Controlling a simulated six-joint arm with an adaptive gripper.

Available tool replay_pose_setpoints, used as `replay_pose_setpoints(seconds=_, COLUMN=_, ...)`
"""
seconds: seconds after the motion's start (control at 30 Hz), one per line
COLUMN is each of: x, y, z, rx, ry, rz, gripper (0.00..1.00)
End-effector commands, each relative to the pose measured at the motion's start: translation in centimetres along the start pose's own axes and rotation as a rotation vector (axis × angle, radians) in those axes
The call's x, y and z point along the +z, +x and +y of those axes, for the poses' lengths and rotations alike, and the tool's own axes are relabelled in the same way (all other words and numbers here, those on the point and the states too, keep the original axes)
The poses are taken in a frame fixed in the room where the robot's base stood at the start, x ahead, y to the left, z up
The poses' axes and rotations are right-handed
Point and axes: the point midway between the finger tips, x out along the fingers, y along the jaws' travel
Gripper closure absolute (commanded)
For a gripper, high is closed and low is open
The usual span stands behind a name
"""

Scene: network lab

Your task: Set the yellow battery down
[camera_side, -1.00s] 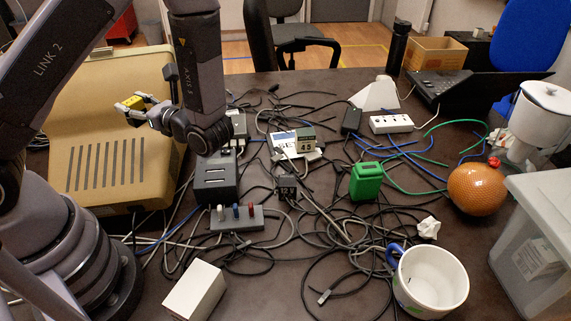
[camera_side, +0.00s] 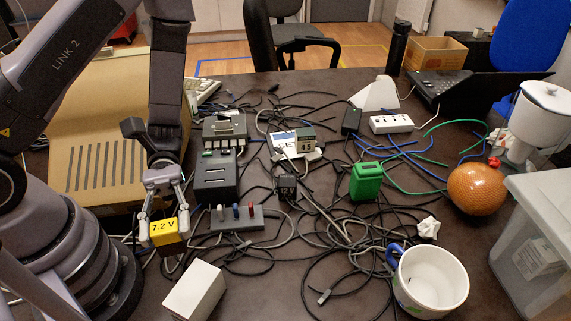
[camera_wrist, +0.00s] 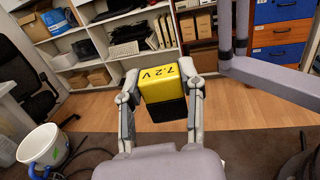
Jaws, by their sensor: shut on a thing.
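The yellow battery (camera_side: 164,226), marked "7.2 V", has a yellow top and a dark lower part. My gripper (camera_side: 163,212) is shut on it and holds it at the left of the side view, between my base and the dark switch strip (camera_side: 237,218). In the wrist view the battery (camera_wrist: 159,80) sits between the two fingers of my gripper (camera_wrist: 160,97). Whether its underside touches the table is hard to tell; it seems to hang above it.
A white box (camera_side: 195,291) stands in front of the battery. A dark box (camera_side: 215,178) and tangled cables lie to its right. A tan ribbed case (camera_side: 100,160) is behind my arm. A green container (camera_side: 366,181) and white mug (camera_side: 430,280) are farther right.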

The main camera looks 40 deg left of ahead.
Motion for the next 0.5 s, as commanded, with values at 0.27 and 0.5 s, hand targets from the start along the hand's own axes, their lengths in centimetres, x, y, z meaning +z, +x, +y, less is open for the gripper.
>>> replay_pose_setpoints(seconds=0.27, x=-7.0, y=-0.2, z=7.7, rx=0.572, ry=-0.016, rz=-0.005, gripper=1.0)
replay_pose_setpoints(seconds=0.5, x=-12.3, y=-3.7, z=11.3, rx=0.925, ry=-0.004, rz=-0.001, gripper=1.0)
